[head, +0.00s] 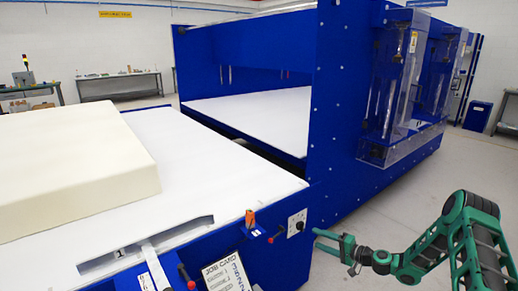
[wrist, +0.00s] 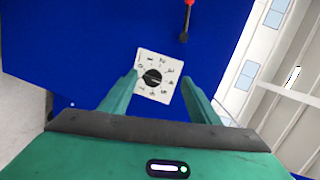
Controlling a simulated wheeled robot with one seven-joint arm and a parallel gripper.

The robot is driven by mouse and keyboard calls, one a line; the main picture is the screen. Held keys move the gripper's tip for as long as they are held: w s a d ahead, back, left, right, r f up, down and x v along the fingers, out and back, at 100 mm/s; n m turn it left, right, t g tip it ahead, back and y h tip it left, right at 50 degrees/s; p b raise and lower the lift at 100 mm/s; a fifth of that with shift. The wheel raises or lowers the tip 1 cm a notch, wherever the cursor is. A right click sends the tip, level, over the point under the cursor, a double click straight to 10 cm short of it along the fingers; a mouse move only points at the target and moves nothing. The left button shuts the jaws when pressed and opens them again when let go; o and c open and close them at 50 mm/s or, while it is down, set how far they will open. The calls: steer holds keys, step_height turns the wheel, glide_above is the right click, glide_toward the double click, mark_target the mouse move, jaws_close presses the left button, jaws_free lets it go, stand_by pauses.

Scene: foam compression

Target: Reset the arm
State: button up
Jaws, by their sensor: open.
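My green gripper (head: 336,246) is at the lower right in the head view, at the end of my bent arm. Its fingers point left toward the blue machine's front panel, near a white dial plate (head: 297,222). In the wrist view my gripper (wrist: 165,88) is open and empty. Its two fingers stand apart on either side of the white dial plate (wrist: 166,94) with its black knob (wrist: 152,77). I cannot tell how far the fingertips are from the plate.
A blue machine (head: 338,150) fills the middle. Its white table (head: 200,165) bears a cream foam block (head: 65,165). An orange knob (head: 250,218), a red-tipped lever (head: 275,237) and a job card (head: 228,275) are on the front. Grey floor (head: 400,215) lies clear right of the machine.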

steer(key=s+d+r+n+g+h, duration=0.2)
steer(key=s+d+r+g+h, duration=0.3)
steer(key=s+r, duration=0.75)
steer(key=s+d+r+n+g+h, duration=0.35)
steer(key=s+d+r, duration=0.25)
steer(key=s+r, duration=0.65)
steer(key=s+d+r+m+g+h, duration=0.1)
steer(key=s+r+m, duration=0.1)
steer(key=s, duration=1.2)
steer(key=s+d+r+m+g+h, duration=0.1)
steer(key=s+r, duration=0.4)
steer(key=s, duration=0.9)
steer(key=shift+s+r+m+g+h, duration=0.2)
steer(key=shift+s+m+g+h, duration=0.2)
steer(key=shift+m, duration=0.35)
steer(key=shift+w, duration=0.1)
steer(key=shift+w+f, duration=0.25)
steer(key=shift+w, duration=0.35)
